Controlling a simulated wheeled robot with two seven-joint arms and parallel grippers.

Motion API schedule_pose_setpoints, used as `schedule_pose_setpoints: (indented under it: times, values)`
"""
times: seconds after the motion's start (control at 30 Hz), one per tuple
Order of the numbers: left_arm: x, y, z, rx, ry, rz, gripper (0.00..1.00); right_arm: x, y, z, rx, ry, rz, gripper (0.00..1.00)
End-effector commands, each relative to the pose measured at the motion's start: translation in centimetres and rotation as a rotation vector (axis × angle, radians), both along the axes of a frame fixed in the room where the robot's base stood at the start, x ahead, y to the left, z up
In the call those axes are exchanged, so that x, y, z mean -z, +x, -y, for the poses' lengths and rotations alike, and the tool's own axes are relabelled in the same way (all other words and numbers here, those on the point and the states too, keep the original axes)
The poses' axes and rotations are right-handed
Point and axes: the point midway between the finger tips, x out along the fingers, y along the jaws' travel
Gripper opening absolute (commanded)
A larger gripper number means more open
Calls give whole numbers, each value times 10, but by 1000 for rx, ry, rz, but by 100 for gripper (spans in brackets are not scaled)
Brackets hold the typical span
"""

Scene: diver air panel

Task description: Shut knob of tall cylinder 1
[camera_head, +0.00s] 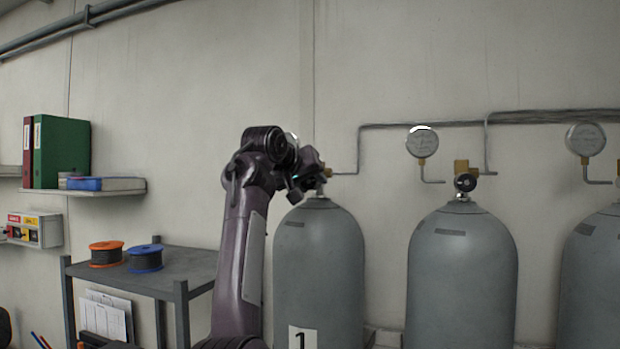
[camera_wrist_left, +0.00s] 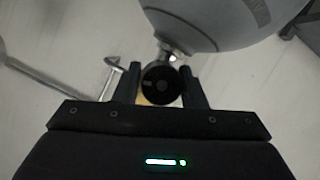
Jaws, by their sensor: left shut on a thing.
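Tall cylinder 1 (camera_head: 319,265) is a grey tank with a white label bearing a 1, standing against the wall in the middle of the head view. In the left wrist view its rounded top (camera_wrist_left: 215,22) fills the upper part. Its knob (camera_wrist_left: 161,86) is round and black, and lies between the two fingers of my left gripper (camera_wrist_left: 160,88). In the head view my left gripper (camera_head: 308,180) is at the cylinder's valve and hides the knob. The gripper is shut on the knob. My right gripper is not in either view.
A second cylinder (camera_head: 462,275) with its own black knob (camera_head: 465,182) and a gauge (camera_head: 422,142) stands to the right, with another tank (camera_head: 592,280) beyond it. A metal table (camera_head: 190,264) with an orange spool (camera_head: 106,254) and a blue spool (camera_head: 145,258) stands left of my arm.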

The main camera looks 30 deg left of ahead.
Motion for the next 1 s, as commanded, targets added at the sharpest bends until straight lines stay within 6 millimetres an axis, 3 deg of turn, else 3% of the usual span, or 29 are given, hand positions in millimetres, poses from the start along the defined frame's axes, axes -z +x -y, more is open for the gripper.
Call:
schedule_pose_setpoints:
  times: [0.4,1.0]
  values:
    - [4,1,0,-1,224,-63,15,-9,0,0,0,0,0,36]
    - [4,1,0,1,271,-74,15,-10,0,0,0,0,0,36]
